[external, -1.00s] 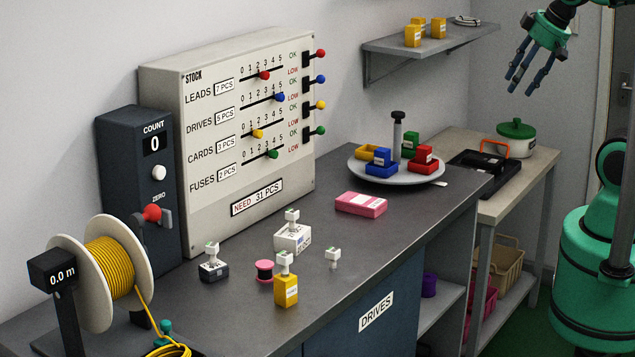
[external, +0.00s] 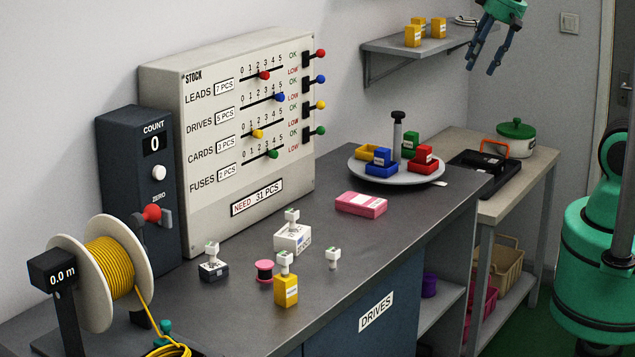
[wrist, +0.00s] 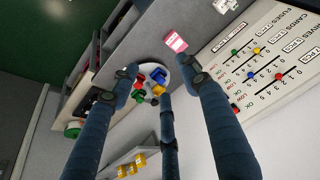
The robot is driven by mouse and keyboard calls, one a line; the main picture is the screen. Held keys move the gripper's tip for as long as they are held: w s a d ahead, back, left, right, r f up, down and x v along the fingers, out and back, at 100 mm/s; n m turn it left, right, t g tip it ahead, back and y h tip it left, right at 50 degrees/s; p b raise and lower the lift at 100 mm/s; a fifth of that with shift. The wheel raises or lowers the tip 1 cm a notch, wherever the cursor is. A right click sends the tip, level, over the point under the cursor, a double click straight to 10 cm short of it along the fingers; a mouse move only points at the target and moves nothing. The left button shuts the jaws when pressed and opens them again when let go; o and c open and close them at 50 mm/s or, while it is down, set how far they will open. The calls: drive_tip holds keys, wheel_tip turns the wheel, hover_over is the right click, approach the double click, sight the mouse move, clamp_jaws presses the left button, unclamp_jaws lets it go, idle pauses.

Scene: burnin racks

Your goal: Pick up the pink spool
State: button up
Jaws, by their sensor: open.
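The pink spool (external: 264,270) is small, with pink flanges and a dark middle. It stands on the grey workbench (external: 330,270) in the external view, just left of and behind a yellow tagged block (external: 286,291). I cannot make it out in the wrist view. My gripper (external: 481,66) is open and empty, high at the upper right by the wall shelf, far from the spool. Its dark blue fingers are spread in the wrist view (wrist: 158,85).
Near the spool stand a dark tagged block (external: 213,271), a white tagged block (external: 292,238) and a small white piece (external: 333,258). A cable reel (external: 72,245) is at left. Behind are a pink box (external: 361,204), a round tray (external: 360,174) of coloured blocks and a stock panel (external: 165,90).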

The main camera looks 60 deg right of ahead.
drive_tip(key=w+a+g+p, duration=0.2)
drive_tip(key=w+a+p, duration=0.2)
drive_tip(key=w+a, duration=0.8)
drive_tip(key=m+g+p, duration=0.3)
drive_tip(key=p, duration=0.5)
hover_over(264, 264)
wheel_tip(264, 264, down, 28)
drive_tip(key=shift+w+r+h, duration=0.1)
drive_tip(key=shift+r+h, duration=0.05)
drive_tip(key=shift+h, duration=0.15)
wheel_tip(264, 264, down, 8)
drive_tip(key=shift+f+p, duration=0.25)
drive_tip(key=shift+p, duration=0.25)
drive_tip(key=shift+f, duration=0.2)
